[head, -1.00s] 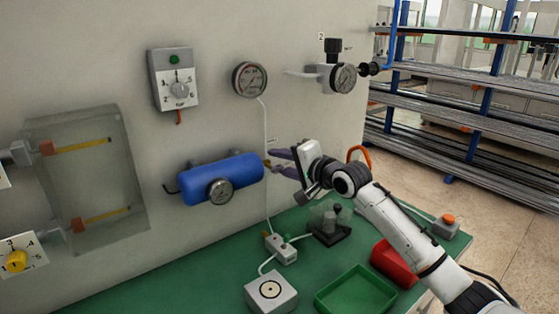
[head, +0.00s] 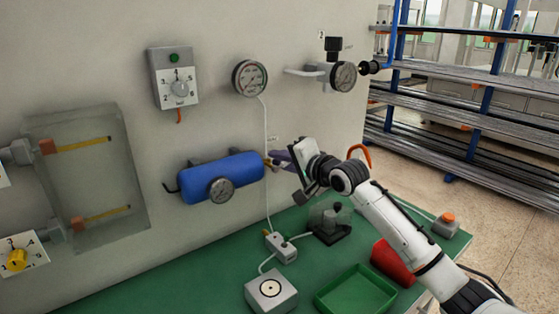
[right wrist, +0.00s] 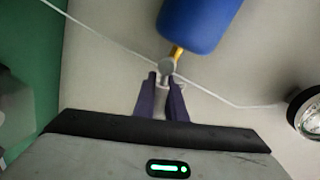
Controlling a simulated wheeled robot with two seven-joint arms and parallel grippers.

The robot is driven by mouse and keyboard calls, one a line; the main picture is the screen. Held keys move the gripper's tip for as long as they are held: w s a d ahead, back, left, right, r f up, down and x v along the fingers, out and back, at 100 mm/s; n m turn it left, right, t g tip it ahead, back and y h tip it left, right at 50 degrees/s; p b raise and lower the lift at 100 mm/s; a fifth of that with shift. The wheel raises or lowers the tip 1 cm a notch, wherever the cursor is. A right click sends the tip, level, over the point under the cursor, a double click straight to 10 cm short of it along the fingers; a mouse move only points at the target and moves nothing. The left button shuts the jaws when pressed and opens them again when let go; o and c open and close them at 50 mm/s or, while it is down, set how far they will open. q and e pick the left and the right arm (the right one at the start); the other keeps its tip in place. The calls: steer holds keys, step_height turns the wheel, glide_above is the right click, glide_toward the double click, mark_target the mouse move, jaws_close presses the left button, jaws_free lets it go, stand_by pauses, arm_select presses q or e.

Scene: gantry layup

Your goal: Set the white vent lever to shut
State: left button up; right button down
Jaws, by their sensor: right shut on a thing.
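The blue tank (head: 222,177) is fixed to the wall and has a brass fitting at its right end; in the right wrist view the tank (right wrist: 200,22) is at the top. At the fitting is a pale round valve part (right wrist: 167,66) with the white vent lever (right wrist: 164,80) just below it. My right gripper (head: 276,159) is at the tank's right end. Its purple fingers (right wrist: 162,82) are shut on the lever, which they partly hide, so its exact angle is unclear. My left gripper is not in view.
A pressure gauge (head: 250,78) and a regulator (head: 336,75) are on the wall above. Below, the green bench holds a white box (head: 271,292), a green tray (head: 355,291) and a red container (head: 393,262). A thin white tube (head: 267,130) runs down close to the fingers.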

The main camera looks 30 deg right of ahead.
steer(key=n, duration=0.1)
steer(key=r+n+h, duration=0.1)
steer(key=n, duration=0.1)
steer(key=shift+a+r, duration=0.2)
steer(key=n, duration=0.1)
steer(key=r+n+h, duration=0.1)
steer(key=n, duration=0.1)
steer(key=shift+a+t, duration=0.35)
steer(key=shift+t, duration=0.05)
steer(key=n, duration=0.1)
steer(key=a+n, duration=0.1)
steer(key=n, duration=0.1)
steer(key=shift+s+r+h, duration=0.1)
steer(key=shift+r+h, duration=0.3)
steer(key=shift+a+r+n+t, duration=0.1)
steer(key=shift+a+n+t, duration=0.2)
steer(key=shift+n, duration=0.6)
steer(key=shift+a+r+n+t, duration=0.1)
steer(key=shift+a+n+t, duration=0.15)
steer(key=shift+n, duration=0.65)
steer(key=c, duration=1.8)
jaws_free()
steer(key=shift+s, duration=0.1)
steer(key=shift+a, duration=0.2)
